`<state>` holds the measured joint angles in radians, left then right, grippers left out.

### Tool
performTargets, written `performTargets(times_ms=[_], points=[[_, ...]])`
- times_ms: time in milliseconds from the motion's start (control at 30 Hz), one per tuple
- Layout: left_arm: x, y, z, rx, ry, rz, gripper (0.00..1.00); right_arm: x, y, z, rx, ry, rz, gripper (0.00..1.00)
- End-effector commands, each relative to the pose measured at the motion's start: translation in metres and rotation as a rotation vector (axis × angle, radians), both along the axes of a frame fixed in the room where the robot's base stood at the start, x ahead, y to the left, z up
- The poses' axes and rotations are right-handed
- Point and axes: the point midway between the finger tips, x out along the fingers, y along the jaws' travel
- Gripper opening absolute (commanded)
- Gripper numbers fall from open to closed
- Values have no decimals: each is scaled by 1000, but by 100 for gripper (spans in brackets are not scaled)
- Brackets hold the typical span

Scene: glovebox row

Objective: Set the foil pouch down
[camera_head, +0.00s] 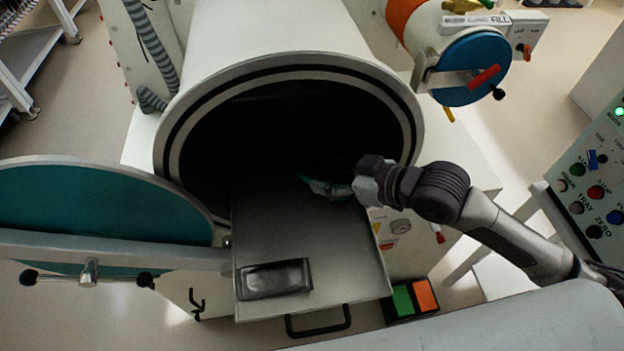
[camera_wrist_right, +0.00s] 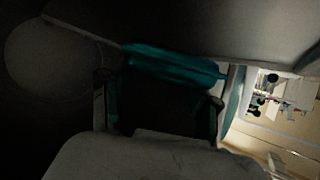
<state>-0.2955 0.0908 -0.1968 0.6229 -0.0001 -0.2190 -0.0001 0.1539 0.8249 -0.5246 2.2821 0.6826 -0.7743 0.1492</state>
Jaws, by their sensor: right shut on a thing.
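My right gripper (camera_head: 335,188) reaches in from the right, low over the inner part of the pulled-out tray (camera_head: 330,245) at the mouth of the round chamber. It is shut on a thin teal thing, which I take to be the foil pouch (camera_wrist_right: 172,65); only a little of it shows in the head view, in shadow. In the right wrist view the pouch lies across the fingertips. I cannot tell whether it touches the tray. My left gripper is not in view.
A dark-rimmed rectangular item with a silvery middle (camera_head: 275,279) lies at the tray's front left. The chamber's round rim (camera_head: 290,72) surrounds a dark opening. The open teal door (camera_head: 95,203) stands at left. The tray's front right is clear.

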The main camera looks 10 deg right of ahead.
Motion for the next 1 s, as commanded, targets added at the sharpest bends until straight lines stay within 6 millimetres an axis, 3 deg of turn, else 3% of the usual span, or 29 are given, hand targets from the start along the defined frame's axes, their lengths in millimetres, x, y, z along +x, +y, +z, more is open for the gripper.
performTargets(times_ms=[233, 467, 867, 900, 1000], points=[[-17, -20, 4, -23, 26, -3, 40, 0, 0, -28, 1, 0, 0, 24], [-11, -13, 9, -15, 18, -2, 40, 0, -1, -59, 0, 0, -1, 24], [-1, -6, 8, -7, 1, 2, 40, -1, 0, -66, 0, -3, 1, 24], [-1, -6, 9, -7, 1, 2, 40, -1, 0, -66, -1, -2, 1, 65], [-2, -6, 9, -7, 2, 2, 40, -1, 0, -65, -1, -2, 1, 82]])
